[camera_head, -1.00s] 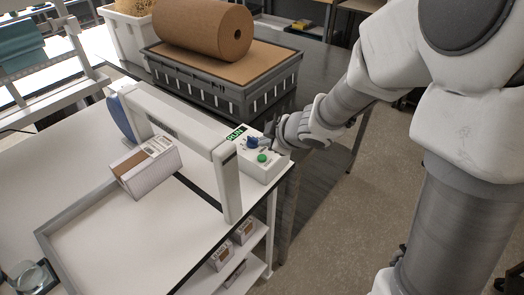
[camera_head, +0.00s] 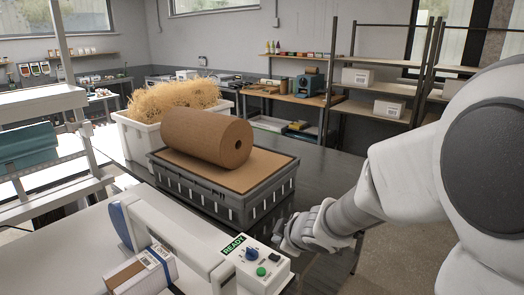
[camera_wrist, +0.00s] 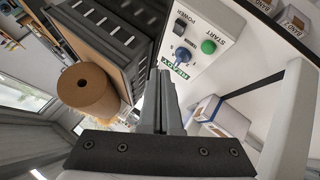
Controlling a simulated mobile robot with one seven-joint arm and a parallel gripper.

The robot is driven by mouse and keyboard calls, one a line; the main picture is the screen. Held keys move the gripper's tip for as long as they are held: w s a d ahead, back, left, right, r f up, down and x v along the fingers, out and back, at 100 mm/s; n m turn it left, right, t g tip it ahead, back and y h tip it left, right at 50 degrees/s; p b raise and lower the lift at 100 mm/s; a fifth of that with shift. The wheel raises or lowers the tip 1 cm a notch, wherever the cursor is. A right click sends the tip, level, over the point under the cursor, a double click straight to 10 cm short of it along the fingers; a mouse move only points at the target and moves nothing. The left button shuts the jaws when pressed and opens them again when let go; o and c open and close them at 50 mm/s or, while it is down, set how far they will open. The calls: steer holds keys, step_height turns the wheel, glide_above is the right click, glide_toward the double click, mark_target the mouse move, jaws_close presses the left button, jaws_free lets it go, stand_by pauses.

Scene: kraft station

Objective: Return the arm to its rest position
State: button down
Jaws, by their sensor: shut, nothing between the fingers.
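My gripper shows in the wrist view (camera_wrist: 165,82) with its two dark fingers together and nothing between them. In the head view my gripper (camera_head: 284,238) is at the lower middle, just right of the white control box (camera_head: 262,283); the fingers are small there. The control box has a blue knob (camera_head: 252,254), a green button (camera_head: 261,271) and a green sign reading READY (camera_head: 233,245). The wrist view shows the knob (camera_wrist: 182,56) and green START button (camera_wrist: 208,46) beyond the fingertips. I cannot tell whether the fingers touch the box. My arm reaches in from the right.
A white arch machine (camera_head: 170,225) stands left of the control box, with a carton (camera_head: 128,275) under it bearing a blue band. Behind are a grey crate (camera_head: 240,203) with a brown paper roll (camera_head: 205,143) and a white bin of shredded filling (camera_head: 135,143). Shelves (camera_head: 390,90) stand far back.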

steer(key=s+d+r+m+h, duration=0.5)
steer(key=s+d+r+m, duration=0.35)
steer(key=d, duration=0.35)
steer(key=s+a+r+m+g, duration=0.1)
steer(key=s+m, duration=0.1)
steer(key=s, duration=0.6)
steer(key=s+a+r+m+g+y, duration=0.1)
steer(key=s+m+g, duration=0.1)
steer(key=s, duration=0.6)
steer(key=shift+a+m+y, duration=0.15)
steer(key=shift+m+y, duration=0.15)
steer(key=shift+m, duration=0.35)
